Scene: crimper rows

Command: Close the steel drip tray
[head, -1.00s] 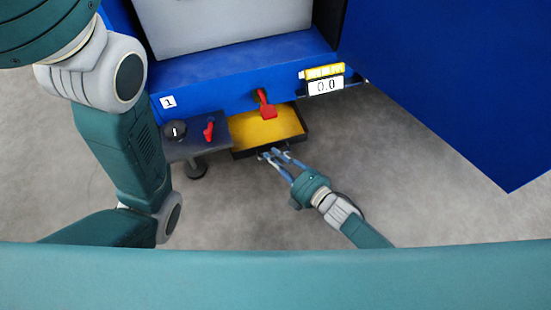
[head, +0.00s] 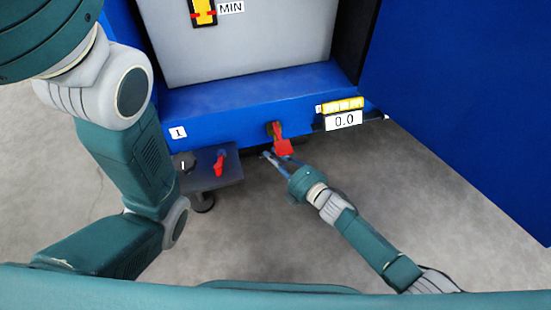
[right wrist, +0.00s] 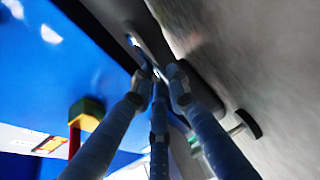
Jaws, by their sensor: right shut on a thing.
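The steel drip tray is almost entirely under the blue machine (head: 240,100) in the head view, its yellow inside hidden. In the right wrist view a dark tray front with a metal handle (right wrist: 135,42) lies at the fingertips. My right gripper (head: 268,156) reaches in low, just below the machine's front edge and beside the red lever (head: 283,147). Its fingers (right wrist: 158,75) are shut on the handle; the exact contact is blurred. My left arm shows at the left of the head view, but its gripper is out of view.
A small dark shelf (head: 225,175) with a black knob (head: 184,161) and a red switch (head: 219,166) stands left of my right gripper. A large blue door (head: 460,100) hangs open at right. Grey floor is clear in front.

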